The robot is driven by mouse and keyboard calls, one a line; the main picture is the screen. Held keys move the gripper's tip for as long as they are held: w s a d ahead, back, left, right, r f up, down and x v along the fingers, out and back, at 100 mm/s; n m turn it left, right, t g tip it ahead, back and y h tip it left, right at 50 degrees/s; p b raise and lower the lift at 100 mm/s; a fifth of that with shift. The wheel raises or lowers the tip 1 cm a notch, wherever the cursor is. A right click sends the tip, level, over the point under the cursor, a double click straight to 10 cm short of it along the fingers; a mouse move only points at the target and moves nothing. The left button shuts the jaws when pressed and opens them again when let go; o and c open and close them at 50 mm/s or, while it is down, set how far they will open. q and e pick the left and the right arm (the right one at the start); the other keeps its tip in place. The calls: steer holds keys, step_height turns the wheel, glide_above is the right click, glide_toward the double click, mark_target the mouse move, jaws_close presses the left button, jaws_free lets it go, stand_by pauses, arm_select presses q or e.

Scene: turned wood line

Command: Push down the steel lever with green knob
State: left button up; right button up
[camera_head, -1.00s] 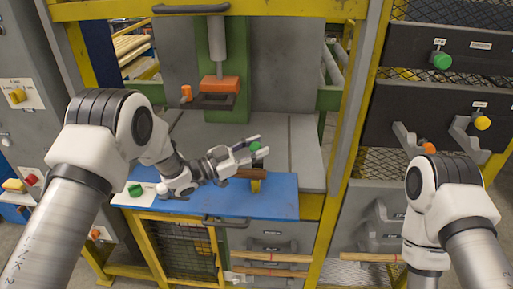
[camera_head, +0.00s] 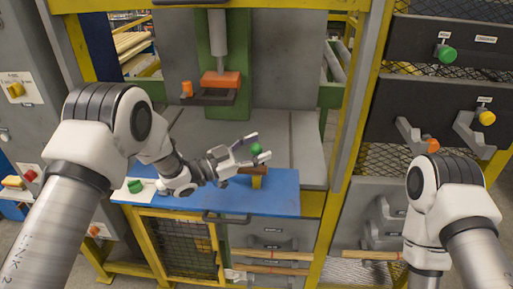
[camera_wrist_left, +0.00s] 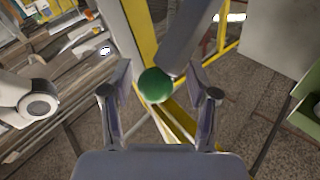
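A round green knob (camera_head: 256,149) is at the front of the press bench, between the fingers of my left gripper (camera_head: 258,148). In the left wrist view the knob (camera_wrist_left: 155,86) sits between the spread fingers (camera_wrist_left: 158,78), with gaps to both sides. A dark grey bar, likely the lever (camera_wrist_left: 190,38), runs from behind it to the upper right. In the head view the lever itself is hard to make out by the gripper. My left gripper is open. My right arm (camera_head: 450,205) is at the right; its gripper is out of view.
A brown piece (camera_head: 251,170) on a yellow post is just below the gripper, over the blue bench top (camera_head: 215,200). A press with an orange block (camera_head: 221,79) stands behind. Another green knob (camera_head: 446,54), a yellow knob (camera_head: 487,118) and an orange knob (camera_head: 433,145) are at the right.

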arm_select(q)
steer(key=v, duration=1.2)
